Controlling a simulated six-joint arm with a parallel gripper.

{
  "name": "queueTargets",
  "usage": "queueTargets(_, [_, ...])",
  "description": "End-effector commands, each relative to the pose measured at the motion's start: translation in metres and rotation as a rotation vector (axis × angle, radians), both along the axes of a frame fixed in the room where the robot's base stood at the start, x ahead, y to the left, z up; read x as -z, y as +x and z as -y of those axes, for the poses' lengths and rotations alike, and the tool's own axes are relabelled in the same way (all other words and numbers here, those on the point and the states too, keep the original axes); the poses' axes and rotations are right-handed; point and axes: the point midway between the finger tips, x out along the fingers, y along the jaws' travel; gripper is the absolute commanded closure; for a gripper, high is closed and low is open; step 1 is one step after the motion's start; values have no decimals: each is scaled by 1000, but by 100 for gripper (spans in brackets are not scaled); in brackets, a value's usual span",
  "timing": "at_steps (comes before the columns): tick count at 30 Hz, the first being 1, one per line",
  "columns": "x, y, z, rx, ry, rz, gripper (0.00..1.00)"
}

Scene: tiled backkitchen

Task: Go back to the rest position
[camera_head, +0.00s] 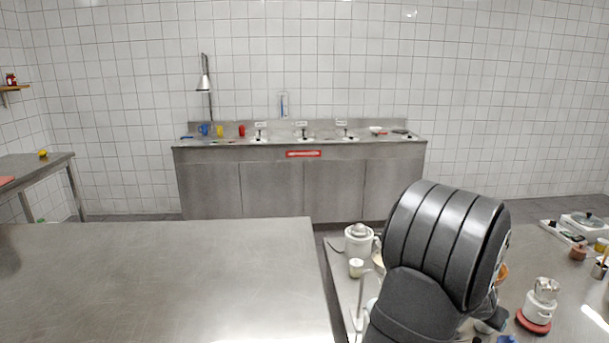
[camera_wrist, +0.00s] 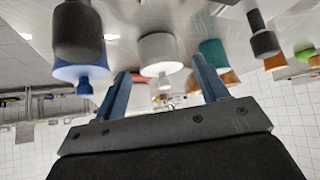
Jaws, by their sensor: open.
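My gripper (camera_wrist: 160,68) is open in the wrist view, with its two blue-grey fingers spread apart and nothing held between them. A white round vessel (camera_wrist: 161,50) shows beyond the gap between the fingers; I cannot tell how far off it is. In the head view my dark arm link stands over the right-hand table, and the gripper is mostly hidden behind it.
The left steel table (camera_head: 150,280) is bare. A sink counter (camera_head: 300,185) stands at the back wall.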

Motion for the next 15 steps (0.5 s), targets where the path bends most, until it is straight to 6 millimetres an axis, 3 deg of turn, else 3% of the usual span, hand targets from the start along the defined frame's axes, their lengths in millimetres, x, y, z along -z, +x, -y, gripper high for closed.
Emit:
queueTargets(8, [28, 12, 19, -1, 1, -2, 33])
queueTargets(15, [17, 11, 19, 1, -1, 0, 33])
